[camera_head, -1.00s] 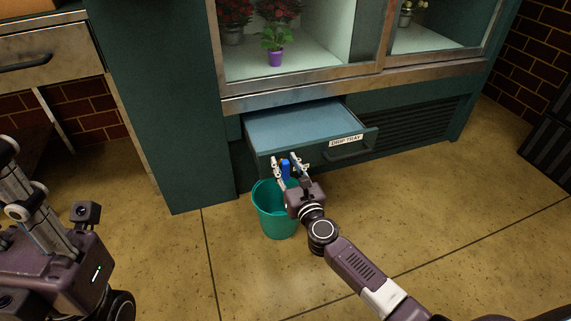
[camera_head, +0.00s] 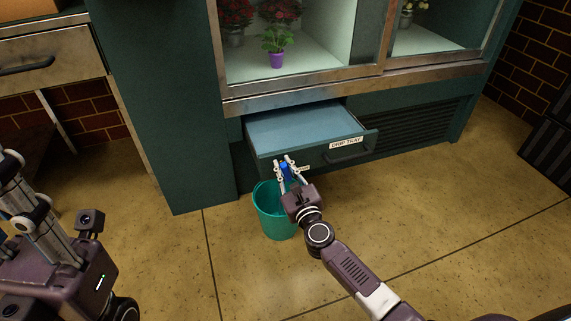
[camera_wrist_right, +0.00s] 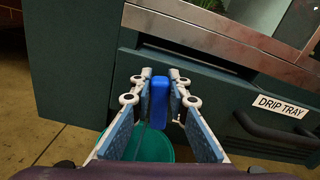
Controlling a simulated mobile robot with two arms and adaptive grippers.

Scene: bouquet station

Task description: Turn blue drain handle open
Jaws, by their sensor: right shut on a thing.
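The blue drain handle (camera_head: 286,172) is on the front of the drip tray drawer (camera_head: 300,128), which is pulled out from under the display case. My right gripper (camera_head: 287,166) is shut on the handle, with a finger on each side. In the right wrist view the blue handle (camera_wrist_right: 158,102) looks upright between the two fingertips (camera_wrist_right: 157,90). The valve behind the handle is mostly hidden.
A teal bucket (camera_head: 274,222) stands on the floor below the handle; it also shows in the right wrist view (camera_wrist_right: 150,145). The drawer's dark pull handle (camera_head: 348,154) is to the right. Potted flowers (camera_head: 276,45) stand in the case above. Floor to the right is clear.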

